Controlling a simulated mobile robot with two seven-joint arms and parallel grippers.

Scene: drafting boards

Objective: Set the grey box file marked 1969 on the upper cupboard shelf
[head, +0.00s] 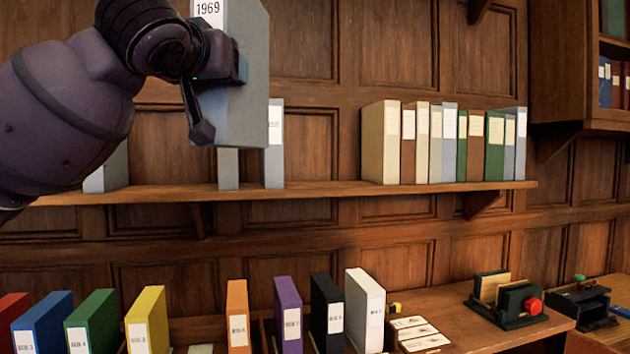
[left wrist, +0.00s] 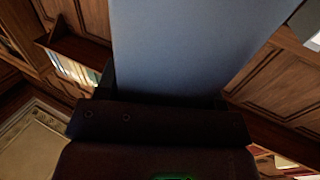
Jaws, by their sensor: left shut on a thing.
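The grey box file marked 1969 (head: 245,95) is held upright at the top left of the head view, its top cut off by the frame. My left gripper (head: 208,105) is shut on it, in front of the long wall shelf. In the left wrist view the file (left wrist: 200,45) is a plain blue-grey panel rising from between the jaws (left wrist: 165,102). The wall cupboard (head: 566,70) is at the upper right, only partly in view. Its upper shelf (head: 614,45) bears a green file, and blue and red files stand below. My right gripper is not in view.
The long wall shelf (head: 320,188) holds grey files (head: 274,150) behind the held file and a mixed row (head: 437,145) at right. Below stand coloured binders (head: 238,315), a white binder (head: 366,310), cards (head: 420,333) and a card holder (head: 507,300) on the desk.

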